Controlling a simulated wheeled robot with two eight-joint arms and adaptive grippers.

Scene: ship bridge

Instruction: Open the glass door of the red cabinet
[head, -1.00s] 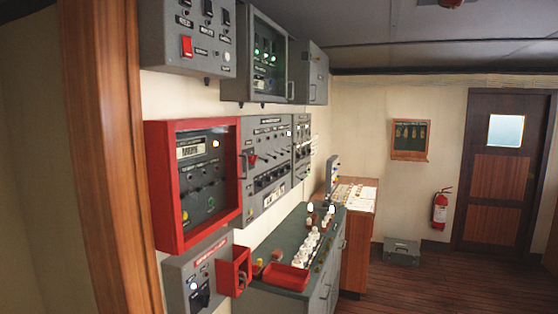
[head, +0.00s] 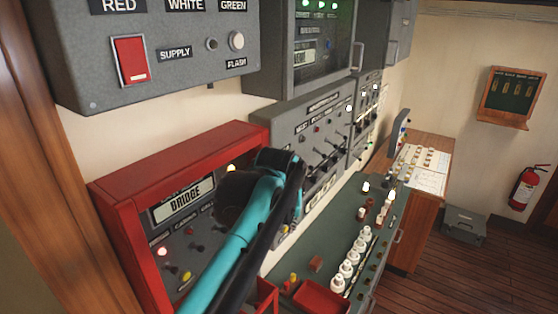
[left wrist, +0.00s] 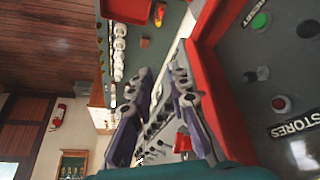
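The red cabinet (head: 115,215) is on the wall at the lower left of the head view, with a panel marked BRIDGE inside. My left gripper (head: 278,166) is at its right side, and my teal and black arm covers much of its front. In the left wrist view the fingers of my left gripper (left wrist: 160,75) are apart, with a gap between them. The red cabinet frame (left wrist: 220,100) is close beside the right finger. The door handle is hidden in the head view, and I cannot tell whether the glass door is shut. My right gripper is out of view.
A grey switch box (head: 180,60) hangs above the cabinet, and a grey instrument panel (head: 300,125) is to its right. A green-topped console (head: 325,245) with a red tray (head: 320,298) is below right.

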